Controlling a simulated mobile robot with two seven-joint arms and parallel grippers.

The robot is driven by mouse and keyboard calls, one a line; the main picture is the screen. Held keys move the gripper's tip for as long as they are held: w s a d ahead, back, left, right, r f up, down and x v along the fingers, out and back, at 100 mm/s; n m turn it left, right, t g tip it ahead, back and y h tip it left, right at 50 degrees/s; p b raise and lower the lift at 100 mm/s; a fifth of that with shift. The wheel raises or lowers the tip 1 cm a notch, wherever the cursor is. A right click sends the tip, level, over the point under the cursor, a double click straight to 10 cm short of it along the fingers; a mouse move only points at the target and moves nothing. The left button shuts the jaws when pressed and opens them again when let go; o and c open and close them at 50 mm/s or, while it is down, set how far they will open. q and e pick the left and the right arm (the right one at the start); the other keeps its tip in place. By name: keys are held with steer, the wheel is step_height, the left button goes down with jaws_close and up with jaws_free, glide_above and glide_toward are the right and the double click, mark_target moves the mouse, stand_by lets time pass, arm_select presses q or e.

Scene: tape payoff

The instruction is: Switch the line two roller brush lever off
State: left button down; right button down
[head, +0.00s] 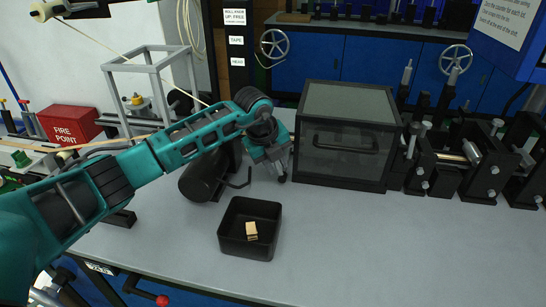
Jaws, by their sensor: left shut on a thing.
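My left gripper (278,172) reaches in from the left and points down just left of a dark box with a clear lid and front (345,137). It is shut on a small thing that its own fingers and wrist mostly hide. I cannot make out for sure whether this is the line two roller brush lever. A black cylinder with a bent black rod (240,182) lies just left of the gripper. No lever labelled line two can be read in this view. My right gripper is out of view.
A black open tray (231,247) with a small tan block (251,230) stands in front. Black roller stands (465,165) fill the right. A red fire point box (68,124) is at the left. A red-knobbed handle (161,300) shows below the front edge. The table's front right is clear.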

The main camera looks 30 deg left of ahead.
arm_select(q)
steer(key=c, duration=1.2)
jaws_free()
steer(key=shift+o, duration=0.2)
steer(key=shift+r, duration=0.1)
steer(key=d+v, duration=0.1)
steer(key=v, duration=1.1)
steer(key=shift+s+a+r, duration=0.15)
steer(key=shift+a+r, duration=0.2)
steer(key=shift+a, duration=0.2)
